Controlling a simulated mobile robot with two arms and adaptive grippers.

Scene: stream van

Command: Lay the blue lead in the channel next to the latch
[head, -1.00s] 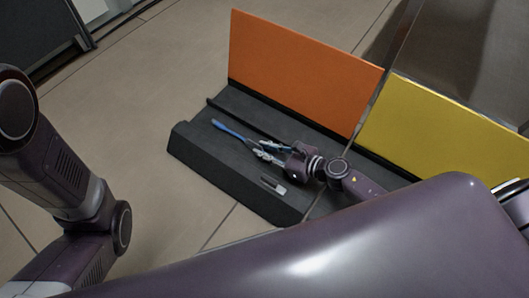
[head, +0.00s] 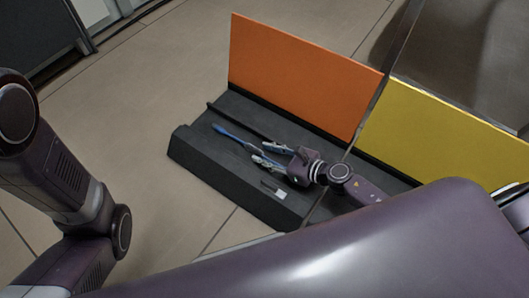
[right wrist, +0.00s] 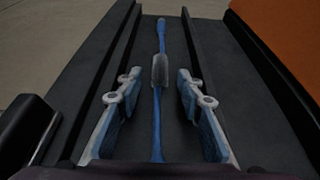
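The blue lead (head: 230,133) lies along the dark tray, pointing to the far left. In the right wrist view the blue lead (right wrist: 158,125) runs straight between two raised ribs, with a thicker grey part midway. My right gripper (head: 260,154) is open over it; in the right wrist view its blue-padded fingers (right wrist: 157,84) stand apart on either side, with visible gaps to the lead. The lead's near end is hidden below the wrist view. A small dark piece with a pale end (head: 280,194), possibly the latch, sits near the tray's front edge.
The dark tray (head: 200,150) has raised ribs along its length. An upright orange panel (head: 300,75) stands along its back and a yellow panel (head: 450,130) to the right. My left arm is at the left, its gripper out of view. Bare floor lies left of the tray.

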